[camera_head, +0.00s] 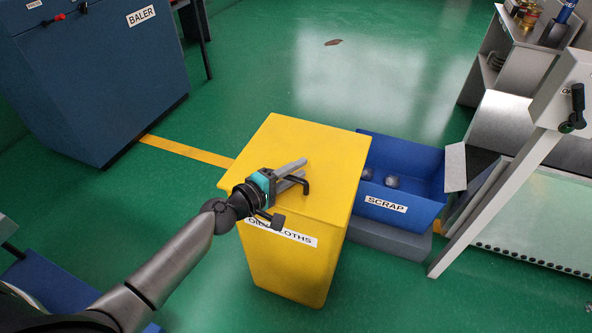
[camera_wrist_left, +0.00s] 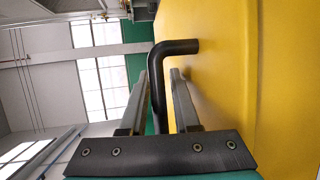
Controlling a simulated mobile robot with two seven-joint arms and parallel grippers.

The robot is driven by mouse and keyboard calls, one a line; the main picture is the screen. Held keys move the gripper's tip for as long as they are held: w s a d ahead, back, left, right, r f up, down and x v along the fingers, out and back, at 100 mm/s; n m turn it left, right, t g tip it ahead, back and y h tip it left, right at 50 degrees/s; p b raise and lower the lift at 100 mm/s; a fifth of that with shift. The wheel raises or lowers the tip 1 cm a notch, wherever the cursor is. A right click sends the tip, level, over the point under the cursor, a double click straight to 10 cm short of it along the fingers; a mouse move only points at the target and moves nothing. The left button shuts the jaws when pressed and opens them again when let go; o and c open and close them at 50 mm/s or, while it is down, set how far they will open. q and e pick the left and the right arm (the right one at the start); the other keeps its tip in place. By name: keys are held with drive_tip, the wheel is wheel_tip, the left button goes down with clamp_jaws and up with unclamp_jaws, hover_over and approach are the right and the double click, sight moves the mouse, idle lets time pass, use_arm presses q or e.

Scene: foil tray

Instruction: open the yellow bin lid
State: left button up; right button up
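The yellow bin (camera_head: 300,265) stands upright on the floor with its flat yellow lid (camera_head: 310,140) down on it. A black bar handle (camera_head: 305,184) is on the lid near its front part; it also shows bent in the left wrist view (camera_wrist_left: 178,47), beside the yellow surface (camera_wrist_left: 225,70). My left gripper (camera_head: 303,168) is over the lid at the handle. In the left wrist view its fingers (camera_wrist_left: 160,72) are apart, with the handle's bar running between them and a gap visible. My right gripper is not in view.
A blue scrap bin (camera_head: 415,205) with grey lumps stands close to the right of the yellow bin. A blue baler (camera_head: 100,90) is at the back left. A bench (camera_head: 540,215) with a slanted post stands at the right.

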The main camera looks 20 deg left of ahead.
use_arm(q)
clamp_jaws()
idle(1.4)
